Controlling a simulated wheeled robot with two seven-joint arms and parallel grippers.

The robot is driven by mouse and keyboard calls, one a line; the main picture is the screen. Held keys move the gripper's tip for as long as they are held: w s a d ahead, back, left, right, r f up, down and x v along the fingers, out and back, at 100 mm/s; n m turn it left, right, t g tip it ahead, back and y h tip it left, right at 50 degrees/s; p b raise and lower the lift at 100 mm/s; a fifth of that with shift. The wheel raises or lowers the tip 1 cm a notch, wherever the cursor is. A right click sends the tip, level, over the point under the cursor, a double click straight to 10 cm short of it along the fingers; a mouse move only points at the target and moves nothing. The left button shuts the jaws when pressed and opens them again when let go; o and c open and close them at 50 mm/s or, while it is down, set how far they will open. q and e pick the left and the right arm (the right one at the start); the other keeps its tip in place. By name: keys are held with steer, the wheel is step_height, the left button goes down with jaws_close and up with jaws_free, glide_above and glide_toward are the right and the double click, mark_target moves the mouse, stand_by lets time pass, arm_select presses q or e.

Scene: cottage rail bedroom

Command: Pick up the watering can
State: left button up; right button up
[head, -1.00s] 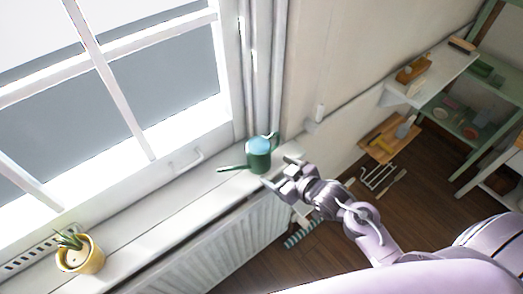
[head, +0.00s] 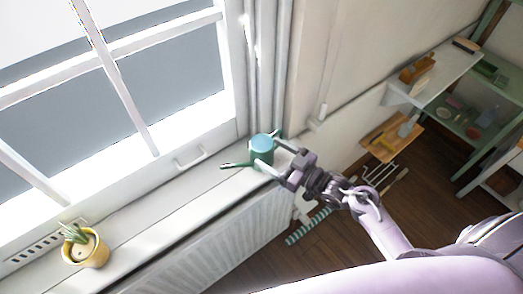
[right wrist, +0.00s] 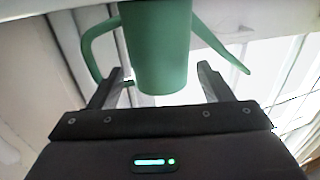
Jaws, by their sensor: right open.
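The green watering can (head: 262,152) stands on the white windowsill near its right end, its spout pointing left and its handle at the right. My right gripper (head: 270,158) is at the can, with its open fingers reaching to either side of the body. In the right wrist view the can's green body (right wrist: 157,50) is between the two fingertips of my right gripper (right wrist: 162,78), with the handle at left and the spout at right. I cannot tell whether a finger touches it. My left gripper is not in view.
A yellow pot with a plant (head: 86,250) stands at the left on the windowsill (head: 150,215). The window with its handle (head: 190,156) is behind the sill. A radiator (head: 215,245) is below. Shelves (head: 440,70) with small items are at the right.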

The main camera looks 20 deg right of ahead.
mark_target(261, 146)
steer(key=p+x, duration=0.1)
steer(key=x, duration=0.3)
steer(key=shift+r, duration=0.1)
steer(key=shift+w+a, duration=0.15)
steer(key=shift+w, duration=0.15)
steer(key=shift+c, duration=0.2)
steer(key=c, duration=1)
steer(key=shift+r, duration=0.1)
step_height(261, 146, up, 20)
steer(key=shift+f+b, duration=0.1)
steer(key=shift+b, duration=1.15)
